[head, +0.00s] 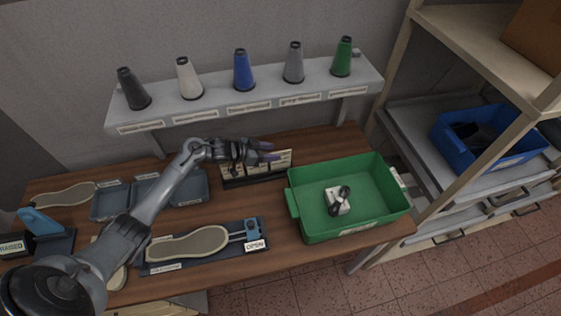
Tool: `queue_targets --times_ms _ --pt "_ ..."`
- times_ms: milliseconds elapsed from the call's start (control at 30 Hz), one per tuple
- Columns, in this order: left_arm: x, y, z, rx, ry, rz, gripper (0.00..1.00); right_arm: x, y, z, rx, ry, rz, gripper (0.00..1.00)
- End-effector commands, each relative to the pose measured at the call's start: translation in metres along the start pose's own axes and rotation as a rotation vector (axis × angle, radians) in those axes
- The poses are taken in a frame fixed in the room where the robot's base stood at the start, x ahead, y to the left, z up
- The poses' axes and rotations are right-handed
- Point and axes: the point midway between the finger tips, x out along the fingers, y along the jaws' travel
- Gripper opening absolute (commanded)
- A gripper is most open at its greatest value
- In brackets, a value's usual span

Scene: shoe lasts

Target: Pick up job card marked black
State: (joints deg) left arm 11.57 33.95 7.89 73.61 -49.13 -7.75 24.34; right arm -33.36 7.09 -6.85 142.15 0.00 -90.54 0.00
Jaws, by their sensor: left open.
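Several pale job cards (282,159) stand in a dark rack (245,182) on the wooden table, below the shelf. Their markings are too small to read, so I cannot tell which one is marked black. My left gripper (269,152) is open at the rack, with its purple-tipped fingers pointing right, over or just in front of the cards' upper edges. I see nothing between the fingers. The gripper hides the left part of the cards. I cannot tell whether it touches any card. My right gripper is not in view.
A green bin (310,232) holding a small item stands right of the rack. A shelf (220,107) with several coloured cones is above. Grey trays (112,203) and a sole fixture (205,243) lie left. A shelving unit with a blue bin (500,157) stands right.

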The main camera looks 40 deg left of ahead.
Motion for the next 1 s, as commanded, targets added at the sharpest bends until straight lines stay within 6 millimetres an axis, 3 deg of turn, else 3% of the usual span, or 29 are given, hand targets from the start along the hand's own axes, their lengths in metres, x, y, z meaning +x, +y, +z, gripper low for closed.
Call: queue_targets --times_ms 200,533,833,1000 --pt "0.026 0.003 -0.001 -0.001 0.001 0.0 0.47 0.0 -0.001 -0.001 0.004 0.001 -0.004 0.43" --pt "0.031 0.003 0.0 0.001 0.0 -0.001 0.47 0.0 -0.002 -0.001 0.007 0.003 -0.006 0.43" --pt "0.031 0.003 0.0 0.001 0.0 -0.001 0.03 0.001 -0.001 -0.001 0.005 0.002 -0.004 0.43" --pt "0.031 0.003 0.0 0.0 -0.001 -0.001 0.0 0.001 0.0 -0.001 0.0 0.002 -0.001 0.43"
